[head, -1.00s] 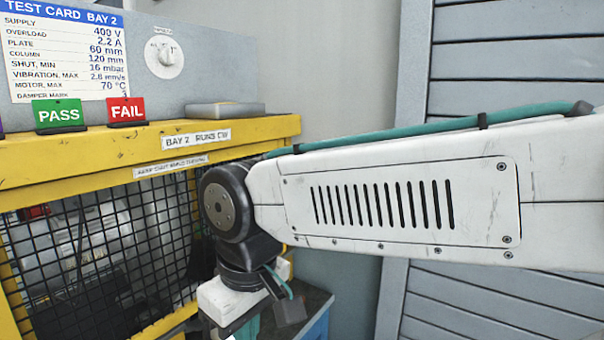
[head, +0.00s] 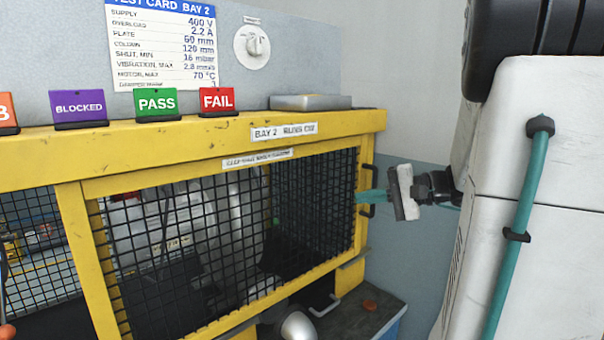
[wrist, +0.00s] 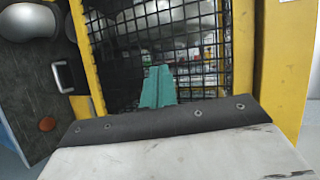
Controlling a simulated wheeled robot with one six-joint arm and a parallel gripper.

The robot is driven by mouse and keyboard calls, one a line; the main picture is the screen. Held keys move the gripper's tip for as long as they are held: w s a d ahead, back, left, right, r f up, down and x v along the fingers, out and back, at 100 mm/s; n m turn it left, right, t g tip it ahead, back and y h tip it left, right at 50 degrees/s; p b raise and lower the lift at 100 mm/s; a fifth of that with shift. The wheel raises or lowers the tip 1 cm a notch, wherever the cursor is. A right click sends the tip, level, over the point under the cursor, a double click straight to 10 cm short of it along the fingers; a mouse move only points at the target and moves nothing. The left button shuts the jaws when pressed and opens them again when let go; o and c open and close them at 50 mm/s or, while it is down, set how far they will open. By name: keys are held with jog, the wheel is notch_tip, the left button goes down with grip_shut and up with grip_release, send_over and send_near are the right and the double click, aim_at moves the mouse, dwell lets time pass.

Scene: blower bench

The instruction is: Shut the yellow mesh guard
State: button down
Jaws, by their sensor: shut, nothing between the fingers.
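The yellow mesh guard (head: 78,235) is a yellow frame with black wire mesh on the front of the bay. A black handle (head: 369,190) stands at its right edge. I cannot tell whether the guard is fully shut. My gripper (head: 362,197) is at the cage's right side, its teal fingers shut and pointing left at the handle's height. I cannot tell whether they touch. In the wrist view, the shut fingers (wrist: 158,86) lie in front of black mesh between yellow posts (wrist: 88,52).
A silver handle (head: 325,306) and a red button (head: 370,305) sit low at the right, on a dark bench top. PASS (head: 156,103), FAIL (head: 217,101) and BLOCKED (head: 79,108) cards stand on the yellow top beam.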

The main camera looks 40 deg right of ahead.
jog(key=s+d+r+m+t+h, duration=0.1)
jog(key=s+d+m+t+h, duration=0.15)
jog(key=d, duration=0.55)
jog(key=s+d+m+t+h, duration=0.2)
jog(key=s+d+t+h, duration=0.1)
jog(key=d, duration=0.4)
jog(key=w+a, duration=0.1)
jog(key=w, duration=0.8)
jog(key=shift+w+r, duration=0.2)
jog(key=shift+w, duration=0.15)
jog(key=shift+a+g, duration=0.15)
jog(key=shift+g, duration=0.1)
